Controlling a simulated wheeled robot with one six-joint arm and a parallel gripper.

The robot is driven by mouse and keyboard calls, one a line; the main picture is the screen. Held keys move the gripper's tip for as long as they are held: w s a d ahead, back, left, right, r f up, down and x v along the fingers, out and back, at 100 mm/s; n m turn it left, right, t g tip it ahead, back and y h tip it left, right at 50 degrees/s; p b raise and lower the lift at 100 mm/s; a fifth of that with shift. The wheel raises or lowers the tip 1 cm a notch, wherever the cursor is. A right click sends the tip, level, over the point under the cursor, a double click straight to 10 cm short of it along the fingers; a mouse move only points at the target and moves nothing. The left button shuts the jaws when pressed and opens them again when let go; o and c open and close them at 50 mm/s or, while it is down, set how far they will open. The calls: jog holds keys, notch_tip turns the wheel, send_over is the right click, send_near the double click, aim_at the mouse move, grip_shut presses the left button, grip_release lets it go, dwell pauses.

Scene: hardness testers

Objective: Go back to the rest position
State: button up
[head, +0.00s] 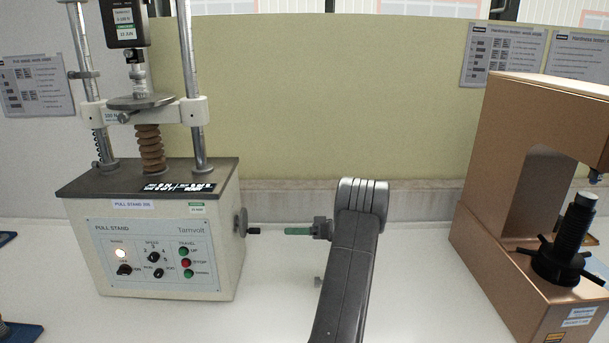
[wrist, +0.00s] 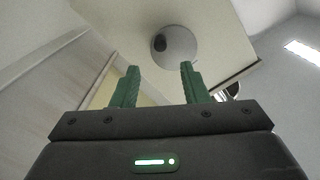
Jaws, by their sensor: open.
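My gripper (head: 296,231) is in the middle of the head view, with green fingers pointing left. It is close to the crank handle (head: 253,231) on the right side of the pull stand (head: 160,250), with a small gap in the picture. In the wrist view my gripper (wrist: 159,84) shows two green fingers apart with nothing between them. The round grey crank wheel (wrist: 176,46) lies beyond the fingertips, and its dark knob (wrist: 159,43) faces me.
A copper-coloured hardness tester (head: 500,220) with a black spindle stands at the right. A yellow-green panel (head: 330,90) closes the back. Blue items (head: 20,332) lie at the left edge.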

aim_at(258, 229)
jog(key=a+p, duration=0.1)
jog(key=a, duration=1)
jog(key=shift+a+r+p, duration=0.1)
jog(key=shift+p, duration=0.25)
jog(key=d+b, duration=0.3)
jog(key=d, duration=1)
jog(key=a+p, duration=0.2)
jog(key=a, duration=1.1)
jog(key=shift+a+p, duration=0.15)
jog(key=shift+p, duration=0.15)
jog(key=shift+w+f+n+b, duration=0.15)
jog(key=shift+f+n+b, duration=0.15)
jog(key=shift+n+b, duration=0.35)
jog(key=shift+w+r+n+b, duration=0.15)
jog(key=shift+w+n+b, duration=0.15)
jog(key=shift+n+b, duration=0.95)
jog(key=shift+w+r+n+b, duration=0.25)
jog(key=shift+r+n+b, duration=0.15)
jog(key=shift+n+b, duration=0.55)
jog(key=shift+d+r, duration=0.2)
jog(key=shift+d, duration=0.05)
